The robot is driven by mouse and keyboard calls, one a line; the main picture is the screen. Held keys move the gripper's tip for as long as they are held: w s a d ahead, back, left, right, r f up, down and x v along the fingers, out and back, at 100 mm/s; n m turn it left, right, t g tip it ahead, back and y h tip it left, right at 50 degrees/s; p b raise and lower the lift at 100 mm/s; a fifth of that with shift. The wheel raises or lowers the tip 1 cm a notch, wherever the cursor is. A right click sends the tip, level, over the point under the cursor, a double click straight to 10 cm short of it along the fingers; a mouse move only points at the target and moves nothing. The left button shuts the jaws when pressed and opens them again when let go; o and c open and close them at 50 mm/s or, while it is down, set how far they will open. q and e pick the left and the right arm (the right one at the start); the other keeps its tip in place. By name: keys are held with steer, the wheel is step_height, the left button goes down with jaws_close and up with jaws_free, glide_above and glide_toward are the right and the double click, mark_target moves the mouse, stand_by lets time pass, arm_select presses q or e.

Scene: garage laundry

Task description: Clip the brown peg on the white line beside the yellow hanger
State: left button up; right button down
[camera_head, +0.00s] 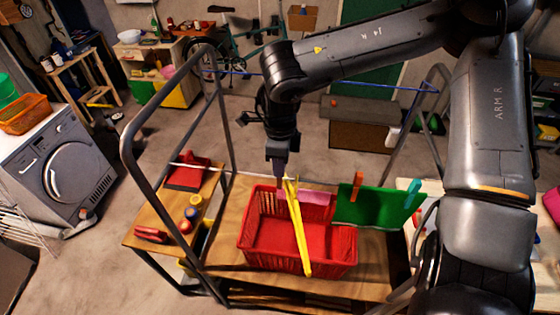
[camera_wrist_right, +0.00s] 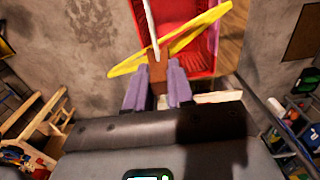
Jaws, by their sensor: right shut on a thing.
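My right gripper (camera_head: 281,178) points down at the white line (camera_head: 226,172), right by the top of the yellow hanger (camera_head: 300,235). In the right wrist view, the purple fingertips (camera_wrist_right: 158,90) are shut on the brown peg (camera_wrist_right: 157,72). The white line (camera_wrist_right: 150,25) runs up to the peg's far end there, and the yellow hanger (camera_wrist_right: 190,35) passes across close to it. I cannot tell whether the peg's jaws are around the line. In the head view the hanger hangs seen nearly edge-on, and the peg is mostly hidden by the gripper. My left gripper is out of view.
A red basket (camera_head: 255,253) stands on the wooden table (camera_head: 215,252) below the hanger. A pink cloth (camera_head: 316,198) and a green cloth (camera_head: 365,208) hang to the right, with an orange peg (camera_head: 357,184) and a teal peg (camera_head: 413,190). A grey tube frame (camera_head: 150,210) surrounds the table.

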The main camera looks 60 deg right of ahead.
steer(key=shift+f+b, duration=0.3)
steer(key=shift+f, duration=0.4)
steer(key=c, duration=0.9)
jaws_free()
steer(key=shift+s, duration=0.1)
steer(key=shift+r, duration=0.1)
